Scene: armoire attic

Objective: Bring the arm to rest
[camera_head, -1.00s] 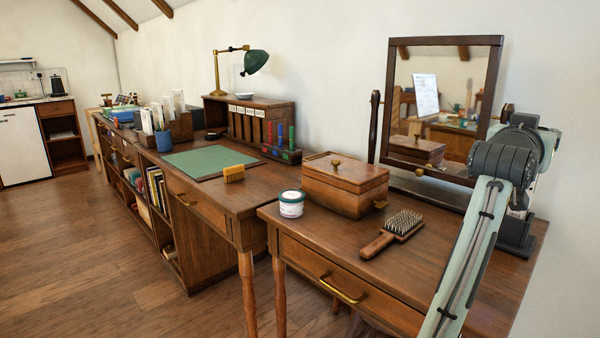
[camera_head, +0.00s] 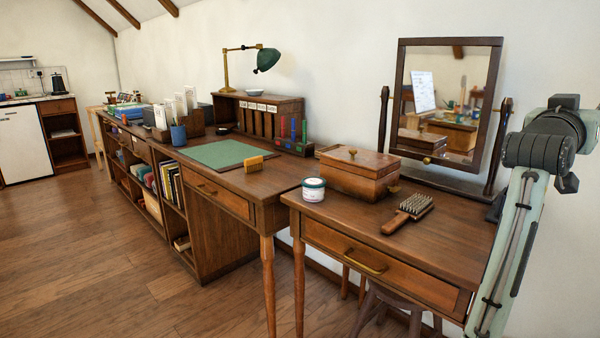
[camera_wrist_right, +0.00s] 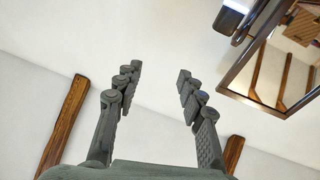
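My right arm stands at the right edge of the head view, raised beside the dressing table (camera_head: 450,245). Its gripper is not clearly visible there. In the right wrist view my right gripper (camera_wrist_right: 158,80) is open, its two fingers wide apart with nothing between them. My left arm and gripper are not in view.
The tilting mirror (camera_head: 400,103) stands left of my arm. Open floor (camera_head: 90,250) lies at left.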

